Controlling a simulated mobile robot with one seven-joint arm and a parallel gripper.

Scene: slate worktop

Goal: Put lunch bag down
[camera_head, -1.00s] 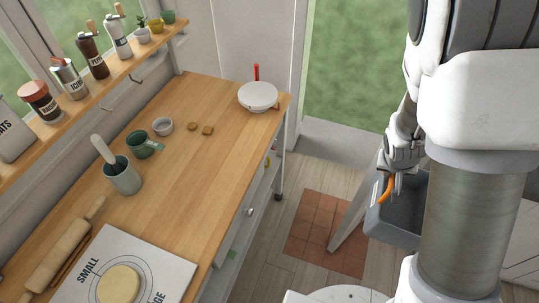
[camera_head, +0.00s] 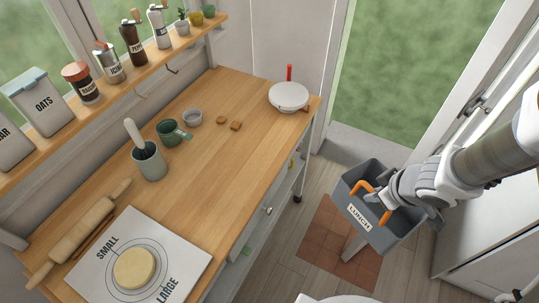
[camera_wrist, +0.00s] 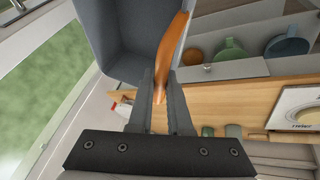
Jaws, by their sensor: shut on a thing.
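The lunch bag (camera_head: 352,216) is a grey open-topped box with a white LUNCH label and an orange handle (camera_head: 367,189). It hangs in the air over the floor, right of the wooden worktop, in the head view. My gripper (camera_head: 384,204) is shut on the orange handle. In the wrist view my gripper (camera_wrist: 160,98) has its two fingers on either side of the orange handle (camera_wrist: 172,50), with the grey wall of the bag (camera_wrist: 110,45) behind. The bag's underside is hidden.
Red tiles (camera_head: 315,240) lie on the floor.

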